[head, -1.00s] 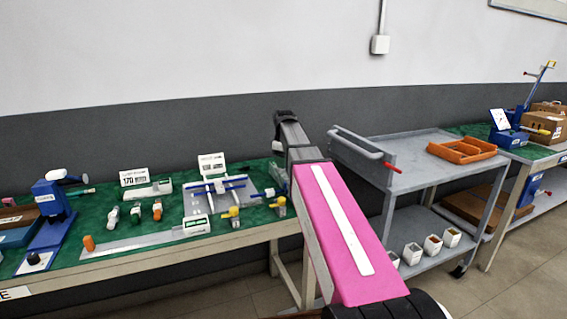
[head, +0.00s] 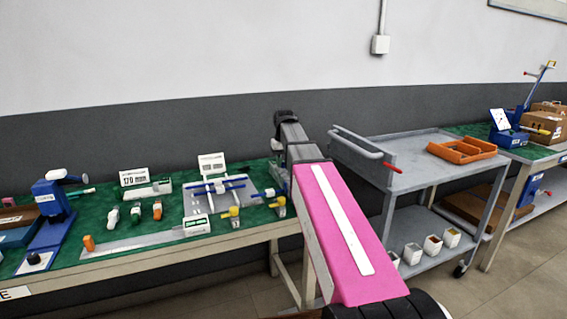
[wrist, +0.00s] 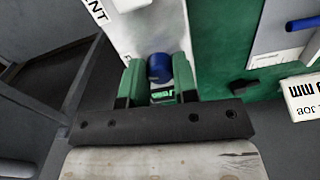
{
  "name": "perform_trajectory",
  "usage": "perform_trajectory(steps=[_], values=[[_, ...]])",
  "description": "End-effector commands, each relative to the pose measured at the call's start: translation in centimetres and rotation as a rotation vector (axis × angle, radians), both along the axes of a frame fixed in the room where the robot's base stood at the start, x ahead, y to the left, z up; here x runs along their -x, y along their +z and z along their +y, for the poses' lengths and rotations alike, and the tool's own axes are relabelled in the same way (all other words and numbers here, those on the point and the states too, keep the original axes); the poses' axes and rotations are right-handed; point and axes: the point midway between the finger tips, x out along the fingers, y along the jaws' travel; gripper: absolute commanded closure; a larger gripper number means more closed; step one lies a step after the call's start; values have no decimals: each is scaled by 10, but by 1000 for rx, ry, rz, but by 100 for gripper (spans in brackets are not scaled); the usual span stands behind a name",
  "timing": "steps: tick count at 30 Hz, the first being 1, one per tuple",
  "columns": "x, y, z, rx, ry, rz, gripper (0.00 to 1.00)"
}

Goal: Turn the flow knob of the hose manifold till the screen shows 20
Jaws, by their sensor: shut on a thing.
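In the wrist view my gripper (wrist: 158,80) has its two green fingers on either side of a round blue knob (wrist: 158,66), shut on it. The knob sits on a pale, light-grey body (wrist: 145,32), which I take to be the hose manifold. A small green display (wrist: 162,96) with pale marks shows between the fingers, just below the knob. It is partly covered and its reading is too small to make out. In the head view my pink arm (head: 335,235) reaches to the right end of the green bench and hides my gripper and the knob.
The green-topped bench (head: 120,210) carries a blue press-like device (head: 52,200), a "170" sign (head: 134,177), a plate with blue-handled parts (head: 215,195) and yellow-knobbed fittings (head: 232,212). A grey trolley (head: 400,150) with an orange tray (head: 462,150) stands close to the right of my arm.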

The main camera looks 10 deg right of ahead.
Motion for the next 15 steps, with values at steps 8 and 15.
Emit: perform_trajectory(steps=[8,15], values=[[0,0,0,0,-170,-1,96],[0,0,0,0,-243,-1,96]])
